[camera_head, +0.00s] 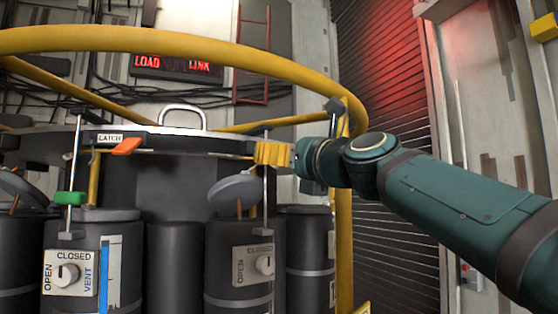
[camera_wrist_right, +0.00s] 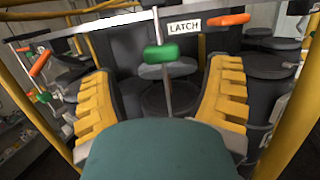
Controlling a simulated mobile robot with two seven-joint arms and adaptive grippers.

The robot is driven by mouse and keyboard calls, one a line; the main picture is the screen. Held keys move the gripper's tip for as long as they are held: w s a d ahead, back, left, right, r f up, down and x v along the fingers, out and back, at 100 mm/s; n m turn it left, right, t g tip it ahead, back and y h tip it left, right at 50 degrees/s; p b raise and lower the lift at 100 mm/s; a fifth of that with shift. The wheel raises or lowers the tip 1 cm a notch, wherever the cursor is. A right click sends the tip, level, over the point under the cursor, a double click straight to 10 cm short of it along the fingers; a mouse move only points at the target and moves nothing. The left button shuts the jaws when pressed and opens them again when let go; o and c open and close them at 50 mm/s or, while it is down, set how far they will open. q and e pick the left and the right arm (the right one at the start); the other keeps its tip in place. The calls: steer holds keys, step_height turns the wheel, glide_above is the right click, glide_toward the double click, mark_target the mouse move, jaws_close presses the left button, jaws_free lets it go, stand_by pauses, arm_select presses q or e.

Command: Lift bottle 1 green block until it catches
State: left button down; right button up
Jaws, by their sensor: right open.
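A green block (camera_head: 70,198) sits on a thin upright rod above a dark bottle (camera_head: 120,225) at the left of the head view. In the right wrist view the green block (camera_wrist_right: 162,53) is centred beyond the fingertips, below and left of the LATCH label (camera_wrist_right: 184,26). No bottle number is readable. My right gripper (camera_head: 272,153) has yellow fingers and reaches in from the right, well to the right of the block. In the wrist view my right gripper (camera_wrist_right: 162,95) is open and empty, its fingers apart on either side of the rod. My left gripper is not in view.
An orange handle (camera_head: 127,146) hangs under the rim beside the block. A yellow ring rail (camera_head: 230,48) arches over the bottles. More dark bottles (camera_head: 238,235) stand to the right. Another green block (camera_wrist_right: 44,97) shows at the left of the wrist view.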

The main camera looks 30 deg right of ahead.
steer(key=shift+b+v, duration=0.65)
steer(key=shift+v, duration=1.25)
steer(key=shift+f, duration=0.1)
